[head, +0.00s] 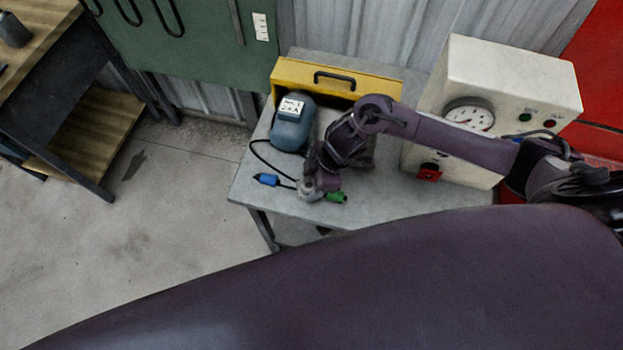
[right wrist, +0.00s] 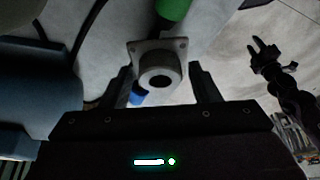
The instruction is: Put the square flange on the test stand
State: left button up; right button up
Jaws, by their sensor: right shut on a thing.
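My right gripper (head: 318,188) is low over the front left part of the grey metal table. In the right wrist view it is shut on the square flange (right wrist: 158,72), a grey plate with corner holes and a round, bored hub that faces the camera. The flange also shows in the head view (head: 308,189), small and partly covered by the fingers. I cannot tell whether it touches the tabletop. A dark gripper (right wrist: 264,53), apparently my left, shows small at the right of the wrist view; its jaw state is unclear. No part is clearly identifiable as the test stand.
The grey table (head: 255,186) holds a blue motor (head: 291,127), a yellow box (head: 330,78) with a black handle, and a white gauge cabinet (head: 500,80). A workbench (head: 60,60) stands far left; floor between is clear.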

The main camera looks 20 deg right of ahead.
jog(key=shift+f, duration=0.15)
jog(key=o, duration=1.2)
jog(key=shift+r, duration=0.3)
jog(key=w+b+v, duration=0.1)
jog(key=v, duration=1.1)
jog(key=shift+s+r, duration=0.3)
jog(key=shift+s, duration=0.15)
